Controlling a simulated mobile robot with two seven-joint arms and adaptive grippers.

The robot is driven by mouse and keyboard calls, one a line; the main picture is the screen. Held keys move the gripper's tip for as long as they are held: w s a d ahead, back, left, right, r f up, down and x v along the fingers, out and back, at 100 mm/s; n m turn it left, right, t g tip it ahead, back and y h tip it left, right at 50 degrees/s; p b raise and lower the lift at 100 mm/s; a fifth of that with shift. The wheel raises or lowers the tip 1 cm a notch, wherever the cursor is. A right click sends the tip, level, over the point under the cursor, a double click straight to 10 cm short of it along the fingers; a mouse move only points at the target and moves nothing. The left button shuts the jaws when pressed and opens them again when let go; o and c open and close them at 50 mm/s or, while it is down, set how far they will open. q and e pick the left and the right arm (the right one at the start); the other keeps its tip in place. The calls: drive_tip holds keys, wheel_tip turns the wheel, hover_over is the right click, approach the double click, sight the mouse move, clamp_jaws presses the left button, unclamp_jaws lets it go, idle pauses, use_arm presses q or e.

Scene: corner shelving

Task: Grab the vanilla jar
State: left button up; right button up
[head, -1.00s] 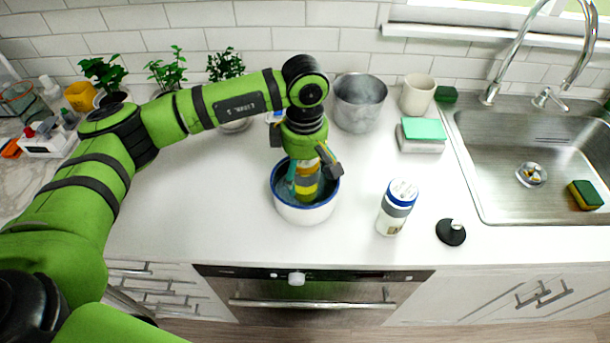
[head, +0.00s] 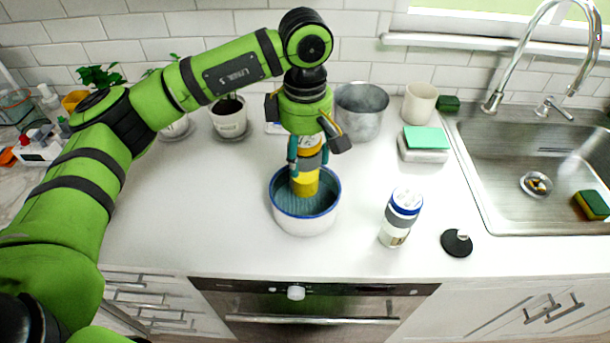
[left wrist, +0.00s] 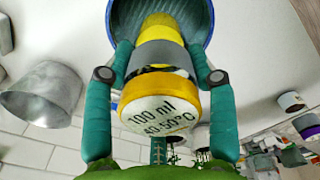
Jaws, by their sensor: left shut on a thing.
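A yellow jar with a grey band (head: 304,184) is held upright by my left gripper (head: 307,163), over the white bowl with a blue rim (head: 303,224). The jar's lower end shows against the bowl's inside; I cannot tell if it touches the bottom. In the left wrist view the jar (left wrist: 160,108) sits between both fingers of the gripper (left wrist: 160,60), and its near end reads "100 ml 40-50°C". No vanilla label is readable. My right gripper is not in view.
A metal pot (head: 361,112) and a cream mug (head: 419,104) stand behind. A green-topped box (head: 424,142) and a black round object (head: 457,243) are to the right, before the sink (head: 530,165). Potted plants line the wall. The counter left of the bowl is clear.

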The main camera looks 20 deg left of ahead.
sight(305, 139)
use_arm(q)
wheel_tip(305, 139, up, 3)
drive_tip(key=shift+r, duration=0.15)
drive_tip(key=shift+r+p, duration=1.15)
drive_tip(key=shift+r, duration=0.1)
drive_tip(key=shift+d, duration=0.1)
